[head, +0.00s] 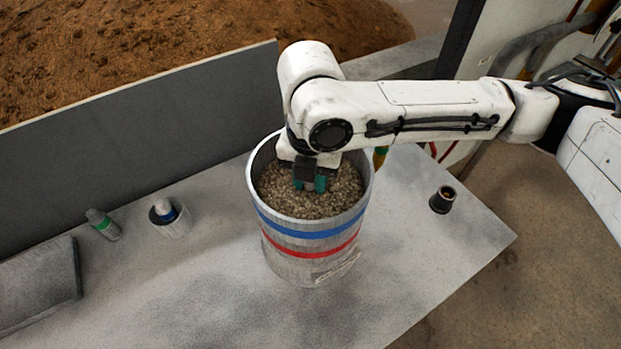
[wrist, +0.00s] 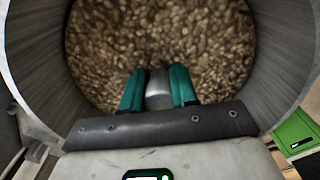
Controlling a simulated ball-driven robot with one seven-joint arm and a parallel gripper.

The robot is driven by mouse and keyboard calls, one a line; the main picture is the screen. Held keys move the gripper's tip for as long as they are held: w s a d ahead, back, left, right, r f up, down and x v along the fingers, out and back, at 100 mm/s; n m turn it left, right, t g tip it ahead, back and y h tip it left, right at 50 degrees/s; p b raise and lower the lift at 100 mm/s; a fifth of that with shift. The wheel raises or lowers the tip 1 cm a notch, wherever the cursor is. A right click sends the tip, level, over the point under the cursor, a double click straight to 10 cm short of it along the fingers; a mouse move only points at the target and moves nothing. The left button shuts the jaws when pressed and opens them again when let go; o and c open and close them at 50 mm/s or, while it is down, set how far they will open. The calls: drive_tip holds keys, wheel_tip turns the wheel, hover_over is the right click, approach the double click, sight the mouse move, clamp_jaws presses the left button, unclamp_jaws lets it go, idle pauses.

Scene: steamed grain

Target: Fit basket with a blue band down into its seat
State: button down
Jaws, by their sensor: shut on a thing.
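A large round grey vessel (head: 305,238) with a blue band and, below it, a red band stands upright on the grey table. It is full of brown grain (head: 335,200) to a little below the rim; the grain also fills the wrist view (wrist: 190,35). I cannot tell whether the blue-banded part is a separate basket sitting in the red-banded part. My gripper (head: 310,184) reaches down inside the rim. Its teal fingers (wrist: 158,90) are shut on a grey rounded post (wrist: 158,92) at the grain. The post's lower end is hidden.
A small grey holder (head: 173,229) with a blue-banded, pale-topped piece (head: 164,208) stands left. A grey piece with a green band (head: 103,224) lies beside it. A black cup (head: 442,200) stands right. A low grey wall (head: 140,150) bounds the back. The table front is clear.

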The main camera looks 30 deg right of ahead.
drive_tip(key=c, duration=0.8)
unclamp_jaws()
wheel_tip(320, 180, up, 11)
drive_tip(key=shift+f, duration=0.1)
